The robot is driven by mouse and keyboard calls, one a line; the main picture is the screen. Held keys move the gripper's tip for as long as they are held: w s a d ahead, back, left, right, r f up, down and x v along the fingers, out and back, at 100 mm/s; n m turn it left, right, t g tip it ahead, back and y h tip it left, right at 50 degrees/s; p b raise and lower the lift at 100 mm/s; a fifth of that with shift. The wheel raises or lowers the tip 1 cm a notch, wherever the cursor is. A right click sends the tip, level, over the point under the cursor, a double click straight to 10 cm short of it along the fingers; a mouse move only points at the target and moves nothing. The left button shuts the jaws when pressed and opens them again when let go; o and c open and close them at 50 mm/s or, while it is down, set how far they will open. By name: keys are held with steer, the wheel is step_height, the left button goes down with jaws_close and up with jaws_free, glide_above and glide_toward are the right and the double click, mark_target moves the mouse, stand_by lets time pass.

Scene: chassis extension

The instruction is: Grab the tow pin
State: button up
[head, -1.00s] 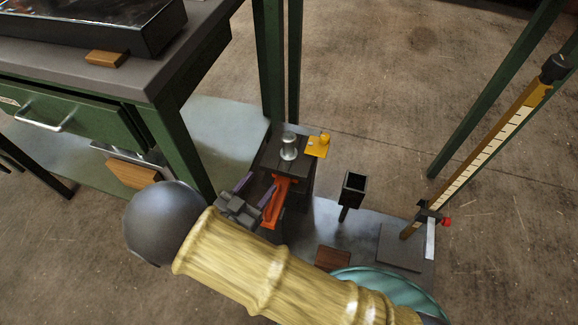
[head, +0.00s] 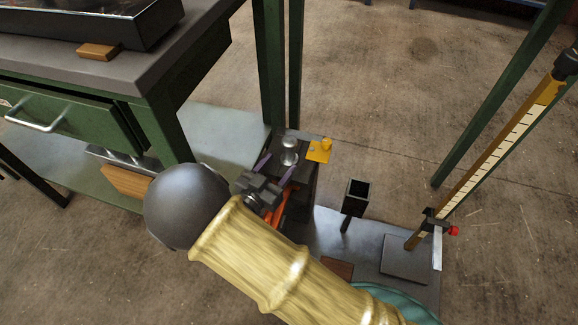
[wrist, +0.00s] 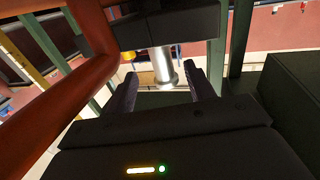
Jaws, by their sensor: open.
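The tow pin, which I take to be the silver cylinder with a rounded top (head: 289,150), stands upright at the dark block (head: 302,182) at the end of the low shelf. It also shows in the wrist view (wrist: 164,68), ahead and between the finger lines. My gripper (head: 279,162) is open, its two purple fingers pointing at the pin from the near left side. In the wrist view the fingers (wrist: 162,72) stand apart with nothing gripped. I cannot tell whether the pin's lower part is within the fingertips. A dark block (wrist: 165,25) hides its upper part there.
A yellow piece (head: 319,151) sits just right of the pin. An orange-red bar (wrist: 65,105) runs close on the left in the wrist view. Green table legs (head: 270,60) stand behind. A black open box (head: 356,196) and a yellow scale post (head: 490,155) are to the right.

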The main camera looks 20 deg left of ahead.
mark_target(287, 156)
steer(key=shift+w+d+b, duration=0.15)
steer(key=shift+w, duration=0.55)
steer(key=shift+w+d+b, duration=0.1)
steer(key=shift+w+b, duration=0.05)
steer(key=shift+w, duration=0.55)
steer(key=shift+w, duration=0.15)
steer(key=shift+w+f+b, duration=0.1)
steer(key=shift+w+b, duration=0.2)
steer(key=shift+b, duration=0.15)
steer(key=w+b, duration=0.2)
steer(key=w, duration=0.2)
steer(key=shift+w+d+r+b, duration=0.2)
steer(key=shift+d+b, duration=0.05)
steer(key=shift+b, duration=0.15)
steer(key=shift+r, duration=0.1)
jaws_close()
